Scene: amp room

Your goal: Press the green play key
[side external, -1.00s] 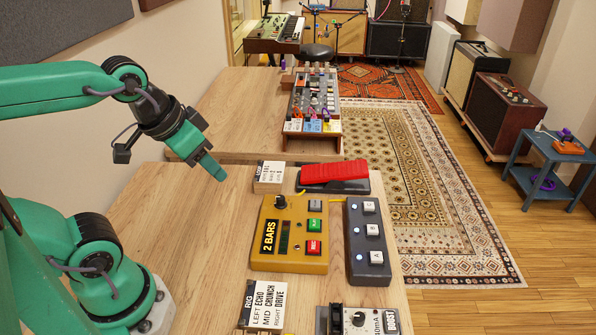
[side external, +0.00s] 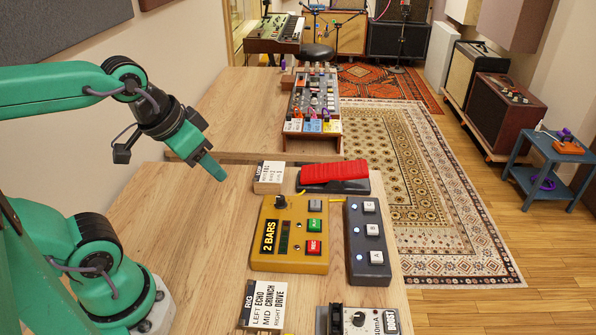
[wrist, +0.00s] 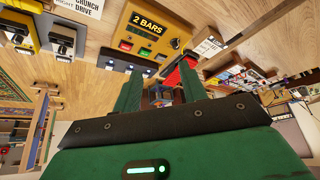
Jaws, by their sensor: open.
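The green play key (side external: 314,225) is the middle of three keys on the yellow looper box (side external: 268,246), between a grey key (side external: 315,206) on the far side and a red key (side external: 314,247) on the near side. The box has a "2 BARS" label and a black knob. The green key (wrist: 147,51) also shows in the wrist view, beyond the fingers. My gripper (side external: 216,171) hangs above the table, to the left of and beyond the box, apart from it. In the wrist view my gripper (wrist: 160,88) has its two green fingers apart and holds nothing.
A grey pedal with white A, B and C switches (side external: 367,242) stands right of the box. Another card (side external: 264,306) and a boost pedal (side external: 358,320) are nearer. The table's left part is clear.

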